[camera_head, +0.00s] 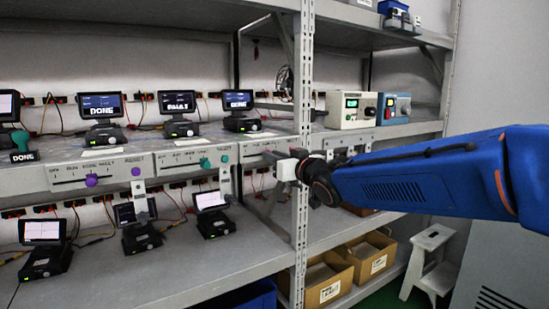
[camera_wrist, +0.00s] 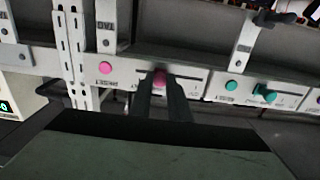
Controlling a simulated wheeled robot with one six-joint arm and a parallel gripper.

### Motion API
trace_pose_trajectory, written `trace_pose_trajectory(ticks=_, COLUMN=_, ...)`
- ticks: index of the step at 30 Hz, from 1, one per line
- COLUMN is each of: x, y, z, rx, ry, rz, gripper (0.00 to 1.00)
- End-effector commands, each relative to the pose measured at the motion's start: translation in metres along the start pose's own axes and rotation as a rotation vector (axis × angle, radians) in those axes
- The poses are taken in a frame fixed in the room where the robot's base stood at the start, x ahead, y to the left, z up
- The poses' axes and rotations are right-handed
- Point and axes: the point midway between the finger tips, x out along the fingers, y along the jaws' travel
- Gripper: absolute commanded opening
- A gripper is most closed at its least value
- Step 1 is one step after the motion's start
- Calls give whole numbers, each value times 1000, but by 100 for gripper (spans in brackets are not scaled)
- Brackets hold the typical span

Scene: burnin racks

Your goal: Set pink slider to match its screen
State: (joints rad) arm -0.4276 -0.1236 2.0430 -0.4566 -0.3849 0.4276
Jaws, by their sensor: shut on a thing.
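The pink slider (camera_wrist: 160,77) shows as a round knob on a pale panel in the wrist view. My gripper (camera_wrist: 161,84) has its two dark fingers closed around this knob. In the head view my gripper (camera_head: 285,166) reaches the panel on the shelf edge beside the upright post, and the pink knob is hidden there. A pink button (camera_wrist: 105,68) sits on the same panel, left of the slider in the wrist view. I cannot tell which screen belongs to the pink slider, and most screen text is too small to read.
A teal slider (camera_wrist: 264,94) and teal button (camera_wrist: 232,86) are on the neighbouring panel. A purple slider (camera_head: 92,180) is farther left. The perforated post (camera_head: 301,120) stands close to my gripper. Cardboard boxes (camera_head: 330,289) and a step stool (camera_head: 428,258) are below.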

Motion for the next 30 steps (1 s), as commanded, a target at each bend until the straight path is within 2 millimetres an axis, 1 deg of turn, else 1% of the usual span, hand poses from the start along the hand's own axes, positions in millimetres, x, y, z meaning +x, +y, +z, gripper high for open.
trace_pose_trajectory(ticks=4, x=0, y=0, z=0, rx=0, ry=0, rz=0, gripper=0)
trace_pose_trajectory(ticks=5, x=0, y=0, z=0, rx=0, ry=0, rz=0, gripper=24)
trace_pose_trajectory(ticks=6, x=0, y=0, z=0, rx=0, ry=0, rz=0, gripper=33)
trace_pose_trajectory(ticks=15, x=0, y=0, z=0, rx=0, ry=0, rz=0, gripper=34)
trace_pose_trajectory(ticks=19, x=-6, y=0, z=0, rx=-1, ry=1, rz=0, gripper=34)
trace_pose_trajectory(ticks=23, x=-21, y=0, z=-1, rx=-1, ry=1, rz=0, gripper=34)
trace_pose_trajectory(ticks=30, x=-61, y=0, z=0, rx=-2, ry=1, rz=1, gripper=34)
